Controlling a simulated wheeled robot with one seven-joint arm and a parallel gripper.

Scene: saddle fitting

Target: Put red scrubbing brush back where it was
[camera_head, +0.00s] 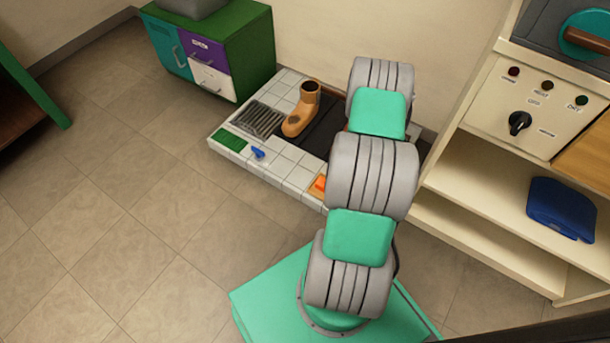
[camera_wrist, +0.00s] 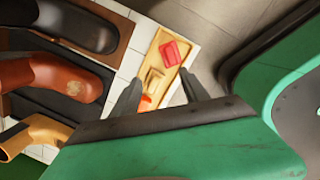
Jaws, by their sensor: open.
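A wooden tray (camera_wrist: 184,63) lies on white tiles in the wrist view. It holds a bright red block-like piece (camera_wrist: 174,51) at its far end, a beige piece (camera_wrist: 154,79) in the middle and an orange-red bit (camera_wrist: 147,99) nearer me. I cannot tell which of these is the red scrubbing brush. In the head view an orange-red piece (camera_head: 320,183) shows at the tray, partly behind my arm. My gripper (camera_wrist: 163,76) is open, its two dark fingers apart over the tray with nothing visibly held. My gripper is hidden in the head view.
A tan boot (camera_head: 301,112) stands on the tiled platform, beside a grate (camera_head: 258,119), a green mat (camera_head: 230,140) and a blue object (camera_head: 258,153). Brown (camera_wrist: 55,85) and dark boots (camera_wrist: 75,25) lie left of my gripper. Shelves (camera_head: 480,195) stand right; the left floor is clear.

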